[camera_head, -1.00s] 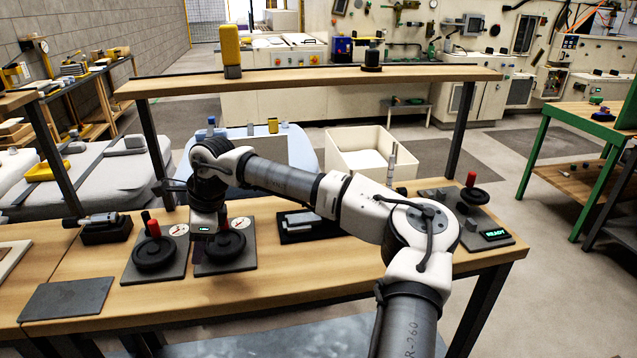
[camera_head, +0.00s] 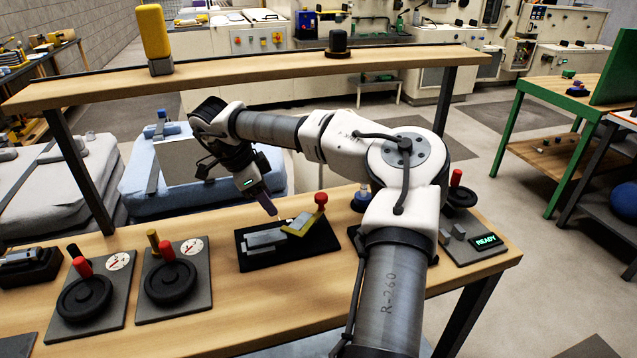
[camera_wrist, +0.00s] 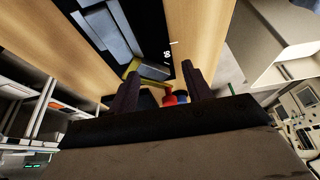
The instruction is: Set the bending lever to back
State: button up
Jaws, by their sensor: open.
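The bending lever is a yellow arm (camera_head: 300,224) with a red ball knob (camera_head: 321,198) at its right end. It sits on a black base plate (camera_head: 262,262) with grey metal blocks on the bench. My gripper (camera_head: 270,208) is open and empty, above and behind the plate, left of the knob and apart from it. In the wrist view, the red knob (camera_wrist: 170,100) appears between the two fingers of my gripper (camera_wrist: 159,78), and the yellow arm (camera_wrist: 131,70) shows by the left finger. Part of the lever is hidden there by my gripper.
Two grey plates with black handwheels (camera_head: 84,300) (camera_head: 170,283) and red and yellow knobs stand to the left. A shelf (camera_head: 250,72) with a yellow object (camera_head: 154,38) runs above the bench's back.

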aim_at(321, 196)
jog(key=w+d+p, duration=0.1)
jog(key=d, duration=0.2)
jog(key=w+d+p, duration=0.1)
jog(key=d, duration=0.3)
jog(key=w+d+p, duration=0.1)
jog(key=d, duration=0.3)
jog(key=shift+w+d+r, duration=0.1)
jog(key=shift+w, duration=0.05)
jog(key=shift+d+f, duration=0.1)
jog(key=shift+f, duration=0.55)
grip_shut()
